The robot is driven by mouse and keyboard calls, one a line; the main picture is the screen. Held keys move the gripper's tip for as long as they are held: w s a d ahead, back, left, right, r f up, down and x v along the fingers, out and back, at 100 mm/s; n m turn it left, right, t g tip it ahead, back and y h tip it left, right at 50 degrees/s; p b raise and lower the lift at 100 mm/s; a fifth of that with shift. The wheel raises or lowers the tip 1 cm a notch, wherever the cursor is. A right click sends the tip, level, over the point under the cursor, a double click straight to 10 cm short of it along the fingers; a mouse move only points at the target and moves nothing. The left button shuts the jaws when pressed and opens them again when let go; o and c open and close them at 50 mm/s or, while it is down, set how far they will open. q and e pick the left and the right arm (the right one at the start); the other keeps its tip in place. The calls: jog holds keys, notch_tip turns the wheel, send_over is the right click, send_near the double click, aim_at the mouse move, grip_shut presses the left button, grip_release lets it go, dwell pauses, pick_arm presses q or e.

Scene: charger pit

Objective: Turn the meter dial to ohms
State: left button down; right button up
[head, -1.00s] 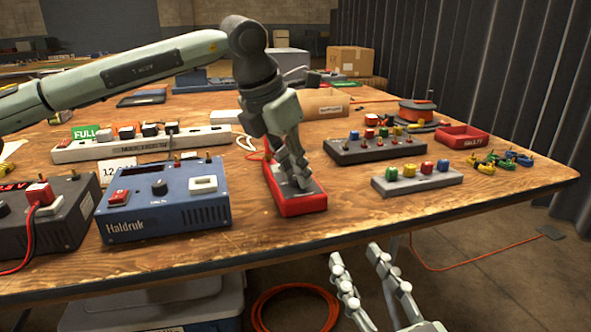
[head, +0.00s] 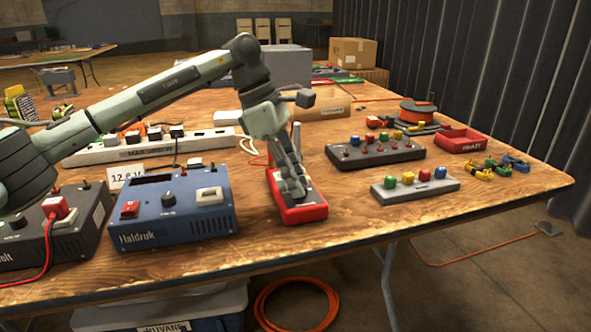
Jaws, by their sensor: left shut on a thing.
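The meter (head: 304,214) is a red-cased box with a grey face, lying on the wooden table near its front edge, mid-picture. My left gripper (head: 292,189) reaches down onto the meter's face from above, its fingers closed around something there. The dial is hidden behind the fingers, so I cannot see its pointer or setting. My right gripper is out of the picture.
Left of the meter stands the blue Haldruk unit (head: 176,222). To its right are a grey block with coloured knobs (head: 415,190), a dark switch box (head: 376,153) and a red tray (head: 466,141). A white power strip (head: 150,150) lies behind.

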pick_arm(q)
jog(key=m, duration=0.1)
jog(key=m+g+p, duration=0.1)
jog(key=m, duration=0.1)
jog(key=shift+w+d+r, duration=0.15)
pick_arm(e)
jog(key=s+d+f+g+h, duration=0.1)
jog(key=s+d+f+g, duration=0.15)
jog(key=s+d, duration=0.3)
pick_arm(q)
jog(key=m+g+y+p, duration=0.1)
jog(key=m, duration=0.1)
jog(key=shift+m, duration=0.3)
jog(key=shift+w+d+m+g+y+p, duration=0.1)
jog(key=shift+m+g+y+p, duration=0.2)
jog(key=shift+m, duration=0.6)
jog(key=shift+w+m+g+y+p, duration=0.1)
jog(key=shift+m+y+p, duration=0.25)
jog(key=shift+m, duration=0.55)
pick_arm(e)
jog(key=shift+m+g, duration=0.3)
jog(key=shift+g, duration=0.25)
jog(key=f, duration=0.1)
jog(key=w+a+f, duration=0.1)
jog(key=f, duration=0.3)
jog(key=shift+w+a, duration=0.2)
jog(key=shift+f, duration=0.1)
pick_arm(q)
jog(key=c, duration=1.3)
grip_release()
